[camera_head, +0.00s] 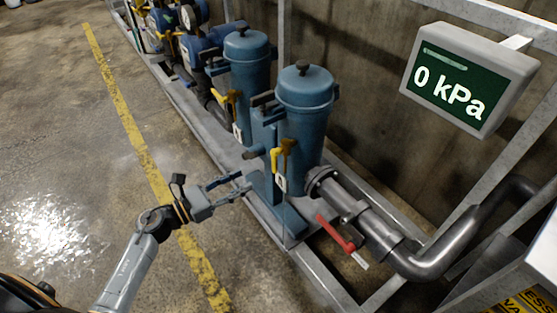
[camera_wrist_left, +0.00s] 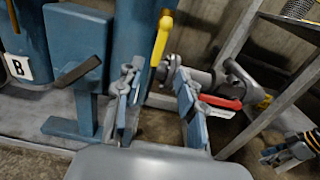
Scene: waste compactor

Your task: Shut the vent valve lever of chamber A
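Two blue upright chambers stand side by side. The nearer one (camera_head: 304,120) has a yellow lever (camera_head: 276,160) on its front, pointing down, above a small white tag too small to read. In the left wrist view the yellow lever (camera_wrist_left: 160,42) hangs just beyond and between my fingertips, apart from them. The farther chamber carries a plate marked B (camera_wrist_left: 17,68). A red lever (camera_head: 335,233) sits on the grey pipe at the nearer chamber's base; it also shows in the left wrist view (camera_wrist_left: 220,102). My left gripper (camera_head: 243,183) is open and empty, left of the nearer chamber.
A display (camera_head: 460,82) reads 0 kPa. A grey pipe (camera_head: 430,260) bends away to the right. A metal frame rail (camera_head: 310,275) edges the skid. The floor at left is clear. In the left wrist view, what looks like my right gripper (camera_wrist_left: 270,158) shows at lower right.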

